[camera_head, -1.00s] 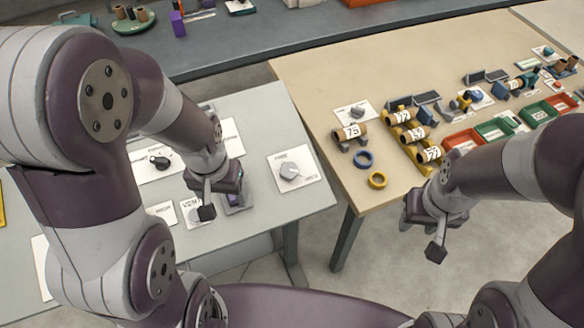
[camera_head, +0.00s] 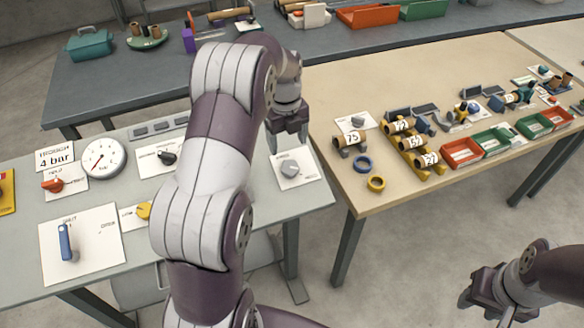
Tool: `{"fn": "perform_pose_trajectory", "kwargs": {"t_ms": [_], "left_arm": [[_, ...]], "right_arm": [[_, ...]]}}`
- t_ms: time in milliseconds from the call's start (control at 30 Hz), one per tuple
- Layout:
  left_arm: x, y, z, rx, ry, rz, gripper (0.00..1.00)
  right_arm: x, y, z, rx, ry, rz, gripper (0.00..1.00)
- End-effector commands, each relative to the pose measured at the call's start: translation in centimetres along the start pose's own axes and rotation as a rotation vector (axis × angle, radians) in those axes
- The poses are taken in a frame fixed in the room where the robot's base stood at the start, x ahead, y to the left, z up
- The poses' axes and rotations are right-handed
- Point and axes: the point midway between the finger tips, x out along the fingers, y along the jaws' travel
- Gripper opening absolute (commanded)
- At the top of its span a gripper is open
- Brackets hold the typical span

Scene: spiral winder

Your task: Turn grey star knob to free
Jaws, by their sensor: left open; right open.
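The grey star knob (camera_head: 290,168) sits on a white label plate (camera_head: 308,177) near the right end of the light grey table on the left. The print on the plate is too small to read. My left gripper (camera_head: 288,145) is open and empty, pointing down just above and behind the knob in the picture. I cannot tell whether a finger touches it. My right gripper (camera_head: 478,312) is open and empty at the lower right, over the floor and away from both tables.
The grey table (camera_head: 28,198) also carries a gauge (camera_head: 104,157), a red knob (camera_head: 53,184), a black knob (camera_head: 167,157), a yellow knob (camera_head: 144,210) and a blue lever (camera_head: 66,243). The beige table (camera_head: 436,192) with rolls and trays stands to the right.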

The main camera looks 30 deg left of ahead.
Motion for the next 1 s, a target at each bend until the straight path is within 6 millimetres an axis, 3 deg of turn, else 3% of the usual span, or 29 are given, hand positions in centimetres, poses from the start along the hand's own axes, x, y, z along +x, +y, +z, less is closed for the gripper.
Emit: {"fn": "perform_pose_trajectory", "kwargs": {"t_ms": [200,333,500,700,733,900,1000], "left_arm": [[5.1,0.1,-0.1,-0.001,0.005,0.004,0.73],[7.3,0.0,-0.1,-0.002,0.003,0.002,0.73],[8.6,0.0,-0.1,-0.002,0.001,0.000,0.73],[8.7,0.0,-0.1,-0.002,0.000,0.000,0.73],[8.7,0.0,-0.1,-0.002,0.000,0.000,0.70],[8.7,0.0,-0.1,-0.003,0.000,0.000,0.17],[8.7,0.0,-0.1,-0.003,0.000,0.000,0.17]], "right_arm": [[-1.5,0.0,-0.3,0.000,0.004,0.000,0.43],[-1.9,0.0,-0.3,0.000,0.004,0.000,0.43],[-2.0,0.0,-0.3,0.000,0.004,0.000,0.43],[-1.9,0.0,-0.3,0.000,0.003,0.000,0.43],[-1.9,0.0,-0.3,0.000,0.003,0.000,0.43],[-1.9,0.0,-0.3,0.000,0.003,0.000,0.43],[-1.9,0.0,-0.3,0.000,0.003,0.000,0.43]]}}
